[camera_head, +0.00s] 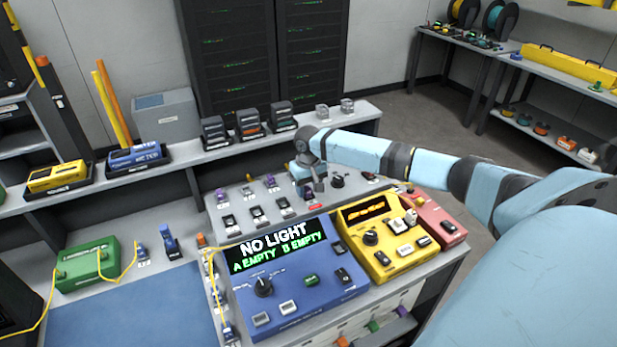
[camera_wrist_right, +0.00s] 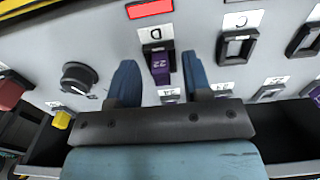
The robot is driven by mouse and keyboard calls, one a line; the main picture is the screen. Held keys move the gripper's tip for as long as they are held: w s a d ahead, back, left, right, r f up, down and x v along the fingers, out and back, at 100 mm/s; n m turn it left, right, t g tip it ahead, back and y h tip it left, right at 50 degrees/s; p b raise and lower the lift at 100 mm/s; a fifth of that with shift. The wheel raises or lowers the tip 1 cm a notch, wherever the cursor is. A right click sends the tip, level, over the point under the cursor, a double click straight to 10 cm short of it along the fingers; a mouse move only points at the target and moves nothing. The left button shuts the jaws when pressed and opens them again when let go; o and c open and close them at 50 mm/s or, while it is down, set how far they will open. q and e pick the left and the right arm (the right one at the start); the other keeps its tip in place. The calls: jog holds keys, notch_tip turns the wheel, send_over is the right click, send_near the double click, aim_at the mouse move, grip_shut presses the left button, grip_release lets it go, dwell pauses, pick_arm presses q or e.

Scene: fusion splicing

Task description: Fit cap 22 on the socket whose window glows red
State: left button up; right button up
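The purple cap 22 (camera_wrist_right: 160,68) sits at the black socket marked D (camera_wrist_right: 157,47) on the grey panel. The window (camera_wrist_right: 150,9) beside that socket glows red; it also shows in the head view (camera_head: 316,206). My right gripper (camera_wrist_right: 158,62) is open, with one blue finger on each side of the cap and visible gaps to it. In the head view my right gripper (camera_head: 304,186) is over the panel and hides part of the socket. How deep the cap sits cannot be told. My left gripper is not in view.
Socket C (camera_wrist_right: 238,45) and other sockets line the panel beside D. A black knob (camera_wrist_right: 78,78) lies on the other side. In the head view a blue console (camera_head: 300,285) reading "NO LIGHT" and a yellow console (camera_head: 385,245) stand in front.

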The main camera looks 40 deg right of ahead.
jog(key=shift+r, duration=0.25)
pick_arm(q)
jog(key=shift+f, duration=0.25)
pick_arm(e)
notch_tip(320, 180, up, 13)
jog(key=shift+r, duration=0.2)
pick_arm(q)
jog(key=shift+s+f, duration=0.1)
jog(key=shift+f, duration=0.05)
